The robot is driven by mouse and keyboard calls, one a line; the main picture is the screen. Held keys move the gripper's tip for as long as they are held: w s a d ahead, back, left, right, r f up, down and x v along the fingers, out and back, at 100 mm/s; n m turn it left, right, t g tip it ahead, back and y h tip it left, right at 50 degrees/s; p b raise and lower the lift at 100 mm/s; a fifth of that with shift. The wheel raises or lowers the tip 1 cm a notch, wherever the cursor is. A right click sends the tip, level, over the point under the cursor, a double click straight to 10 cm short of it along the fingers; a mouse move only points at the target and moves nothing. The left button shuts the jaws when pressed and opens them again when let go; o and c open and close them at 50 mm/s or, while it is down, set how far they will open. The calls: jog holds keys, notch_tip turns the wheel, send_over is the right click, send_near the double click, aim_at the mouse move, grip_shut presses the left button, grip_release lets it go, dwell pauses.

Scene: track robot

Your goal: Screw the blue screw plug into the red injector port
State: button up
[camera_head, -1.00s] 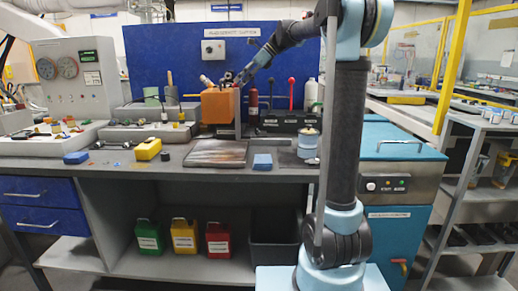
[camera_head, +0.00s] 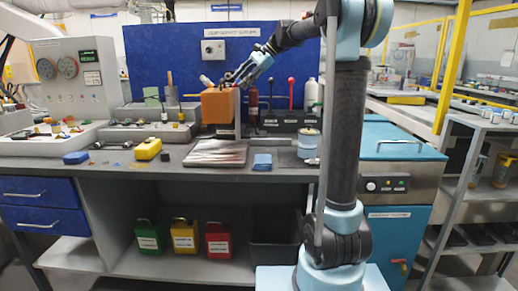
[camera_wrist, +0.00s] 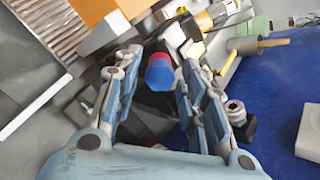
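In the wrist view, the blue screw plug (camera_wrist: 160,78) lies between my fingers, its blue end facing the camera. The red port (camera_wrist: 161,58) shows directly behind the plug's far edge; whether the plug is seated in it or just in front of it I cannot tell. My gripper (camera_wrist: 160,66) is open, with a visible gap between each finger and the plug. In the head view, my gripper (camera_head: 232,81) is beside the top of an orange block (camera_head: 216,106); the plug and port are too small to make out there.
A metal plate (camera_head: 216,153) and a blue block (camera_head: 262,161) lie on the grey bench in front of the orange block. A yellow block (camera_head: 148,149) is farther left. A blue back panel (camera_head: 160,58) rises behind. A round can (camera_head: 308,143) stands to the right.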

jog(key=n, duration=0.6)
jog(key=shift+n, duration=0.3)
jog(key=n, duration=0.5)
dwell(0.5)
grip_shut()
dwell(0.4)
